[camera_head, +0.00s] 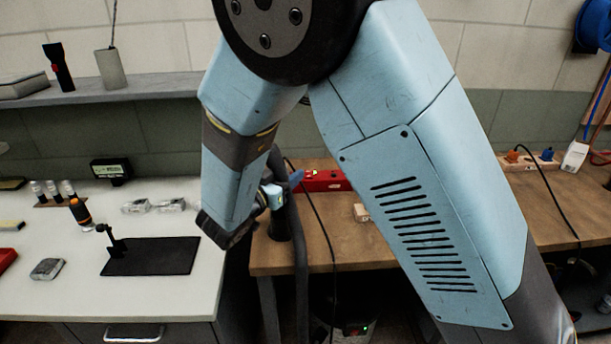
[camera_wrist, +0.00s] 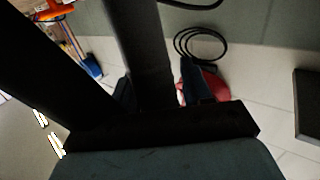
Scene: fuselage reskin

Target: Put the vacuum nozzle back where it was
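In the head view my gripper (camera_head: 284,187) is at the left end of the wooden bench, partly hidden by my wrist. A dark grey vacuum hose (camera_head: 301,260) arches beside it and hangs past the bench's front. In the wrist view a broad dark tube, seemingly the vacuum nozzle (camera_wrist: 145,45), runs between the fingers of my gripper (camera_wrist: 160,92), which seem closed on it. A dark upright piece (camera_head: 279,226) stands below the gripper at the bench end; whether it is a holder or part of the nozzle, I cannot tell.
The wooden bench (camera_head: 405,262) carries a red level (camera_head: 325,180) and a small wooden block (camera_head: 361,212). The white bench (camera_head: 70,305) at left holds a black mat with a stand (camera_head: 152,256). The wrist view shows a coiled cable (camera_wrist: 200,45) and a red object (camera_wrist: 214,88).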

